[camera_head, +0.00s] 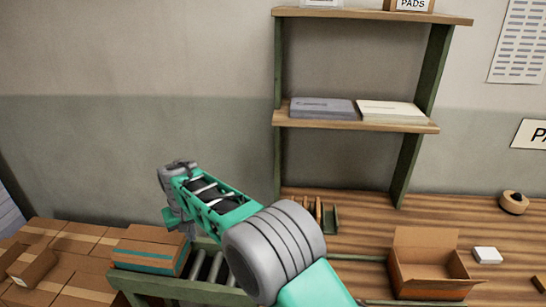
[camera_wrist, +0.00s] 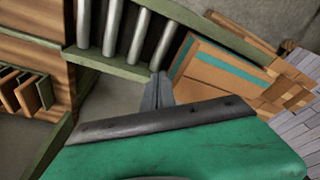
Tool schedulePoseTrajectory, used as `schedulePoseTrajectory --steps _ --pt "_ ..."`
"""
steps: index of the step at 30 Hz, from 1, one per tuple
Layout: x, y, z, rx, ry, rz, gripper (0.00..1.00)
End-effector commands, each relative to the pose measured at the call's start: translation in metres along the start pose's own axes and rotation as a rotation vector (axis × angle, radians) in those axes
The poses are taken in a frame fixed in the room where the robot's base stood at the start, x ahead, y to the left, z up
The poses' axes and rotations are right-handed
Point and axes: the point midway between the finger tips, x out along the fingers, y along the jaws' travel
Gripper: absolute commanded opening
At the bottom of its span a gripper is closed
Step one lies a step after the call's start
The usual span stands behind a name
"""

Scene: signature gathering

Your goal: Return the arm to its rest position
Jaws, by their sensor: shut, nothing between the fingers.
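My arm, green and grey, reaches from the bottom of the head view toward the left, with its end above the roller conveyor. My gripper (camera_wrist: 157,92) shows in the wrist view as grey fingers close together, with nothing between them. In the head view the end of the arm is at the left and its fingertips are hard to make out. A cardboard box with a teal band (camera_head: 150,250) stands close by; it also shows in the wrist view (camera_wrist: 215,75), to the right of the fingers.
A roller conveyor (camera_head: 203,265) lies under the arm. Several cartons (camera_head: 75,240) are stacked at the left. A wooden bench (camera_head: 365,240) at the right holds an open box (camera_head: 428,280), a white block (camera_head: 487,255) and a round item (camera_head: 514,202). A shelf unit (camera_head: 430,70) stands behind.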

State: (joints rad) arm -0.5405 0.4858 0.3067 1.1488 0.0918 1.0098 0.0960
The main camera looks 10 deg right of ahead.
Motion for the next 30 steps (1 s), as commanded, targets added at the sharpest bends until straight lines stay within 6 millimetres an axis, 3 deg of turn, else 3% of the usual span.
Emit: schedulePoseTrajectory --steps 1,3,5,8,12,16,18,20,24,27,30 --pt "0.023 0.002 0.025 -0.021 -0.056 0.007 0.0" --pt "0.049 0.006 0.065 -0.052 -0.136 0.014 0.0" --pt "0.06 0.01 0.106 -0.083 -0.201 0.014 0.0" --pt "0.048 0.023 0.162 -0.107 -0.254 0.009 0.0" --pt "0.009 0.062 0.236 -0.063 -0.262 -0.004 0.0" --pt "-0.03 0.1 0.294 0.039 -0.196 -0.008 0.0" --pt "-0.05 0.119 0.314 0.105 -0.132 -0.001 0.0" --pt "-0.068 0.135 0.32 0.165 -0.055 0.012 0.0" --pt "-0.122 0.173 0.305 0.281 0.152 0.061 0.0" --pt "-0.137 0.193 0.308 0.343 0.207 0.089 0.0" --pt "-0.136 0.198 0.31 0.358 0.2 0.092 0.0"
